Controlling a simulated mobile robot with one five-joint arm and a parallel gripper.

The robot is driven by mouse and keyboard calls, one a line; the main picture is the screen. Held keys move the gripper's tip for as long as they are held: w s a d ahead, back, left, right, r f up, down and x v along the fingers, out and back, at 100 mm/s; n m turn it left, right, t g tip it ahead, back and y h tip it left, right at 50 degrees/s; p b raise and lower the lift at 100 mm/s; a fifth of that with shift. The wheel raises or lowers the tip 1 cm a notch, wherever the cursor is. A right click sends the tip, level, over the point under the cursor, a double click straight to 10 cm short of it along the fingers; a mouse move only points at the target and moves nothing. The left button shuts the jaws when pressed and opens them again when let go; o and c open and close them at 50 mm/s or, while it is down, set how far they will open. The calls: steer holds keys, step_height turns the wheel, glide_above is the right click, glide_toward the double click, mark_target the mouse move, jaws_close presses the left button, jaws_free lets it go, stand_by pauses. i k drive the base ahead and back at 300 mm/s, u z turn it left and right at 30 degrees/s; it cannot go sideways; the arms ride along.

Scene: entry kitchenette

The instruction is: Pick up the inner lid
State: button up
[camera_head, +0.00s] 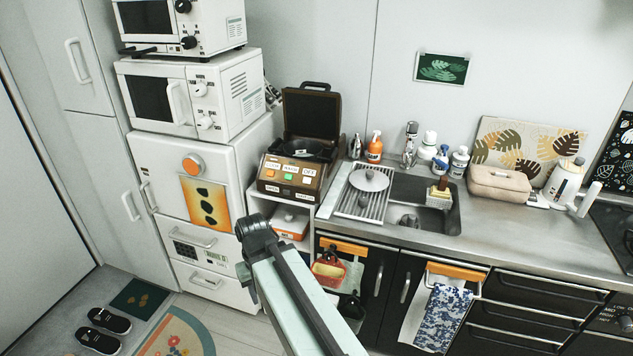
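A round, light grey lid (368,180) with a small knob in its middle lies on a slatted drying rack (350,205) over the left side of the sink. It looks like the inner lid. Only my arm shows, rising from the bottom edge to a dark joint in front of the white cabinet, left of and below the lid. My gripper's fingers cannot be made out, and nothing of mine touches the lid.
A brown appliance (287,177) with its cover raised stands left of the rack. An orange bottle (375,146) and a faucet (410,143) are behind the lid. A yellow-topped sponge holder (439,194) sits at the sink's right. The counter (520,235) right of the sink is clear in front.

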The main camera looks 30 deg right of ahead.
mark_target(369, 180)
steer(key=u, duration=0.25)
steer(key=i, duration=1)
steer(key=z, duration=0.1)
